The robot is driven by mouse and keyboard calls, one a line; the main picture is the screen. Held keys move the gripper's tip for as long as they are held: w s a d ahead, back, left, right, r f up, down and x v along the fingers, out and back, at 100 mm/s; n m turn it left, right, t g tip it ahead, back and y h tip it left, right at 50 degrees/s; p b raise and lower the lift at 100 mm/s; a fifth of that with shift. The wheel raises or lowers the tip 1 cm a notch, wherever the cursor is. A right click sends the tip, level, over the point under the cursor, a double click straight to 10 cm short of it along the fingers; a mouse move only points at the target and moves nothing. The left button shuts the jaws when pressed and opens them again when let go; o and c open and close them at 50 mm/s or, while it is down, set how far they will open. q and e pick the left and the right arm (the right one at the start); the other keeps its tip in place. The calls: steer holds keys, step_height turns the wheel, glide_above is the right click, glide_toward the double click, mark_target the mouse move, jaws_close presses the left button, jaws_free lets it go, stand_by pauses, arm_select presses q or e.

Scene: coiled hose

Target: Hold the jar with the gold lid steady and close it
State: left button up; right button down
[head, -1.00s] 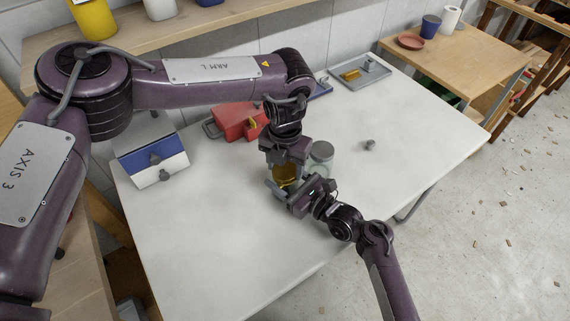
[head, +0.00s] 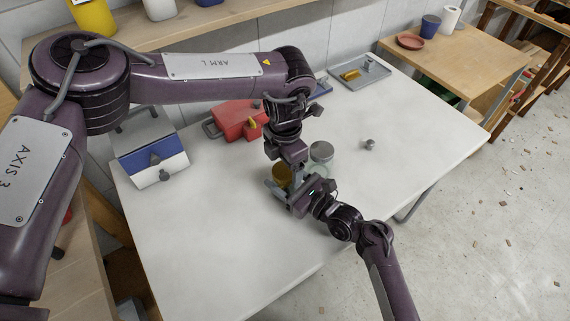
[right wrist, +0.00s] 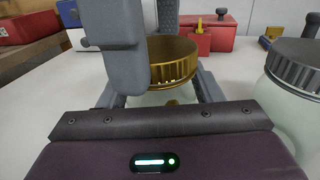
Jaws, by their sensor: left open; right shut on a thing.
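The jar's gold lid (head: 281,173) shows just below my left gripper in the head view. In the right wrist view the ribbed gold lid (right wrist: 176,62) sits on top of the pale glass jar (right wrist: 150,98). I cannot tell how tightly it is seated. My right gripper (right wrist: 160,95) is shut on the jar's body below the lid. My left gripper (head: 287,160) is open at the lid from above. In the right wrist view one of its grey fingers stands in front of the lid and another shows behind it. The jar body is mostly hidden in the head view.
A second glass jar with a grey lid (head: 321,151) stands close on the right. A red box (head: 238,120) and a blue-and-white box (head: 152,160) lie behind and left. A small grey knob (head: 369,144) and a tray (head: 360,73) are farther right. The front tabletop is clear.

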arm_select(q)
steer(key=shift+r, duration=2)
steer(key=shift+c, duration=0.4)
steer(key=n, duration=0.3)
steer(key=r+n, duration=0.1)
steer(key=n, duration=0.1)
steer(key=shift+r+n, duration=0.1)
steer(key=shift+n, duration=0.3)
steer(key=n, duration=0.3)
steer(key=shift+r+n, duration=0.35)
steer(key=shift+n, duration=0.05)
steer(key=n, duration=0.4)
steer(key=shift+r, duration=0.4)
steer(key=n, duration=0.4)
steer(key=shift+r, duration=0.35)
steer(key=shift+f, duration=4)
